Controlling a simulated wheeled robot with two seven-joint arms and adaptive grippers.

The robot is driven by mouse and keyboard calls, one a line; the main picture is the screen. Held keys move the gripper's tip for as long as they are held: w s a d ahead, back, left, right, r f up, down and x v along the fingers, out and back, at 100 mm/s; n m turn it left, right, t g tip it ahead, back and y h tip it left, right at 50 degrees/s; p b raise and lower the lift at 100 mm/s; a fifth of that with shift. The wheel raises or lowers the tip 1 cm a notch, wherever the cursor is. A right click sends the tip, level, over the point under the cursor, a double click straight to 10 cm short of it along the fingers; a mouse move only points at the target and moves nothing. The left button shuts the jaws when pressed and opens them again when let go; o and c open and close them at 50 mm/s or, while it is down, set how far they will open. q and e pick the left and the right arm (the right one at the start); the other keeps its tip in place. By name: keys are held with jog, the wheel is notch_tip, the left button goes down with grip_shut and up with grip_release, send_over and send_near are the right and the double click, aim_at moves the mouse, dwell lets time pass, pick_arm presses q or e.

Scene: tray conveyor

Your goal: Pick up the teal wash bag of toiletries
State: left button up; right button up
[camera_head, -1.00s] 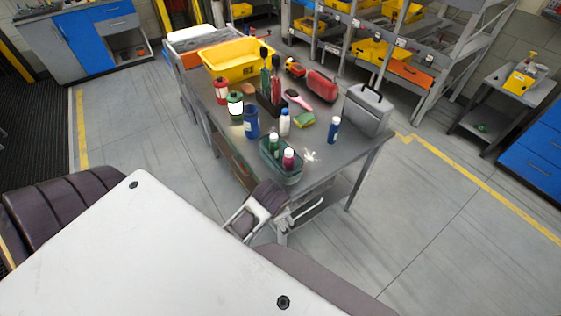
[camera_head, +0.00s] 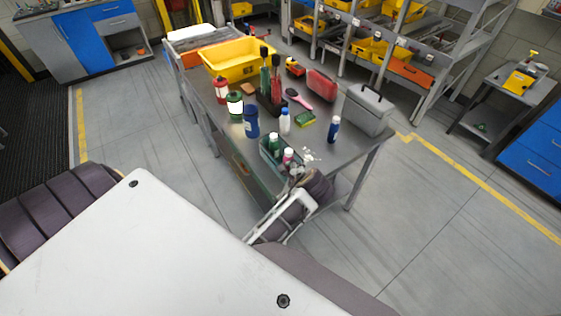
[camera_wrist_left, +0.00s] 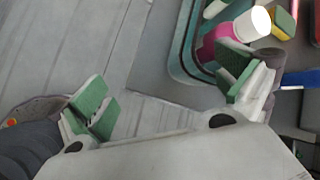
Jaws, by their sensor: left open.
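The teal wash bag (camera_head: 265,155) stands open-topped at the front edge of the grey table, holding a green bottle and a magenta, white-capped bottle. My left gripper (camera_head: 296,174) is at its near right end in the head view and hides part of it. In the left wrist view, the open left gripper (camera_wrist_left: 166,90) has green pads set wide apart with nothing between them. The bag (camera_wrist_left: 176,50) shows beyond; the right-hand finger overlaps its corner and the magenta bottle, the other is over the floor. Contact cannot be told. My right gripper is out of view.
On the table (camera_head: 345,150), a blue bottle (camera_head: 251,121), a white bottle (camera_head: 285,121) and a sponge (camera_head: 305,118) stand behind the bag. A small blue bottle (camera_head: 333,130) and a grey case (camera_head: 366,110) are to the right. A yellow bin (camera_head: 236,68) is farther back.

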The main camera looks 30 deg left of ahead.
aim_at(291, 154)
pick_arm(q)
jog(key=w+d+r+m+t+y, duration=0.1)
jog(key=w+d+r+m+y, duration=0.1)
jog(key=w+r+m+y, duration=0.2)
jog(key=w+r+m, duration=0.3)
jog(key=shift+m, duration=0.4)
jog(key=shift+y, duration=0.3)
jog(key=x, duration=0.7)
jog(key=shift+a+f, duration=0.15)
jog(key=shift+f, duration=0.05)
jog(key=shift+w+a+f, duration=0.2)
jog(key=shift+a+f, duration=0.05)
jog(key=shift+a, duration=0.2)
